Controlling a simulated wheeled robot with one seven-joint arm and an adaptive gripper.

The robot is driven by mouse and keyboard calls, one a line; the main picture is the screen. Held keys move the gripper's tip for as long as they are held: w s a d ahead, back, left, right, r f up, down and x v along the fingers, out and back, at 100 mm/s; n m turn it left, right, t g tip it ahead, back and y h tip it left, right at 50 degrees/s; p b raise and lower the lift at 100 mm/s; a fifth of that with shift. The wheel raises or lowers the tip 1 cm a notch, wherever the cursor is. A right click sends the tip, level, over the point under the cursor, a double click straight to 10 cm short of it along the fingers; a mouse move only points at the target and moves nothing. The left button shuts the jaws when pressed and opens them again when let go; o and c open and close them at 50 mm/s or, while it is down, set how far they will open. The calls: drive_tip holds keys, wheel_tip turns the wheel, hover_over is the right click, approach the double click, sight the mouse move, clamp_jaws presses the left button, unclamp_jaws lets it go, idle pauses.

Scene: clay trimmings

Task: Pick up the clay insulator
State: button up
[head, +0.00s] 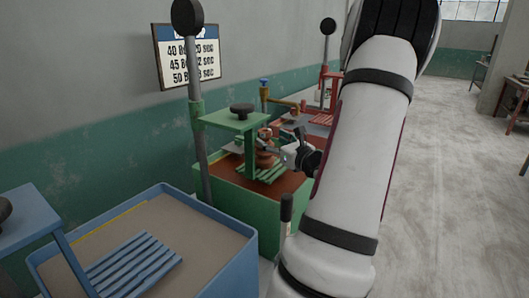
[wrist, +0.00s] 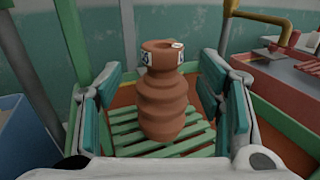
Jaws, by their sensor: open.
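The clay insulator (wrist: 163,100) is a ribbed, reddish-brown piece with a hollow top and small white marked labels near its rim. It stands upright on a green slatted rack (wrist: 125,138) in the wrist view. It also shows small in the head view (head: 265,158), partly hidden by the green press frame and my gripper. My gripper (wrist: 160,78) is open, its teal-padded fingers to the left and right of the insulator. A gap shows on both sides, so the pads look apart from it. In the head view my gripper (head: 284,148) reaches in from the right at the green station.
The green press frame (head: 232,121) with a dark knob rises over the rack. A blue tray (head: 240,275) with a blue slatted rack stands at front left. A red station (head: 318,129) is behind. Open floor (head: 450,180) lies to the right.

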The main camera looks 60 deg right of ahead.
sight(269, 136)
drive_tip(key=shift+x, duration=2.7)
drive_tip(key=shift+d, duration=0.1)
drive_tip(key=shift+c, duration=0.5)
drive_tip(key=shift+r, duration=0.15)
clamp_jaws()
